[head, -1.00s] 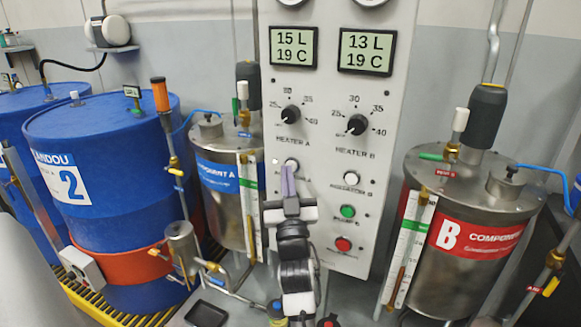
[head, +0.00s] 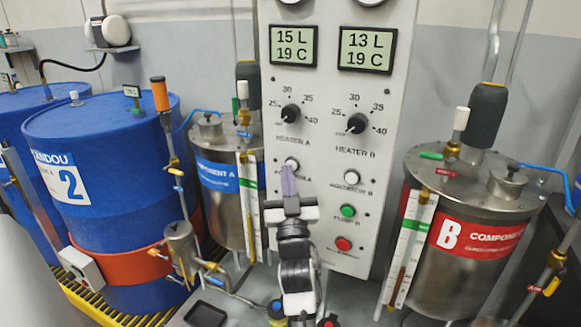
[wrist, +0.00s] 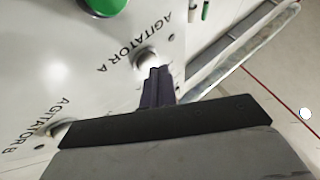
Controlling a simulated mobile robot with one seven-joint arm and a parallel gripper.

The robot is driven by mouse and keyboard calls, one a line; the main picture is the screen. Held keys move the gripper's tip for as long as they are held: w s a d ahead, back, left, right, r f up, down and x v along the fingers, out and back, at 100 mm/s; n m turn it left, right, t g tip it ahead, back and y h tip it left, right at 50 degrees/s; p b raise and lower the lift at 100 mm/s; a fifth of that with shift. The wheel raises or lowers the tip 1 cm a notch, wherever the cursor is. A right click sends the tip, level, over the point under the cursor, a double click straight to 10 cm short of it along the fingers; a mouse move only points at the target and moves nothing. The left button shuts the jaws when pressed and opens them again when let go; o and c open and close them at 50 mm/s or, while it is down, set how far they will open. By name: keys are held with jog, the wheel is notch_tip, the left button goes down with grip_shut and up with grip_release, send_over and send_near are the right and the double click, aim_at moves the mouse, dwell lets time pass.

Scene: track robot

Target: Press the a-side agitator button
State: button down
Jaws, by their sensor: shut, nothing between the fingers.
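The agitator A button (head: 292,164) is a white round button on the white control panel (head: 325,210), below the heater A knob. My gripper (head: 288,180) is shut and empty, its fingertips just below and in front of this button in the head view. In the wrist view the fingers (wrist: 156,75) point at the white agitator A button (wrist: 145,58), with the label "AGITATOR A" beside it. The tips overlap the button's edge; I cannot tell whether they touch it. The agitator B button (head: 352,177) is to the right.
The green pump button (head: 348,211) and red button (head: 343,244) are lower on the panel. Component A tank (head: 222,205) stands close on the left, component B tank (head: 465,235) on the right. A blue drum (head: 105,150) is further left.

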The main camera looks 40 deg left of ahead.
jog(key=s+d+b, duration=0.1)
jog(key=s, duration=0.5)
jog(key=shift+d, duration=0.2)
dwell(0.4)
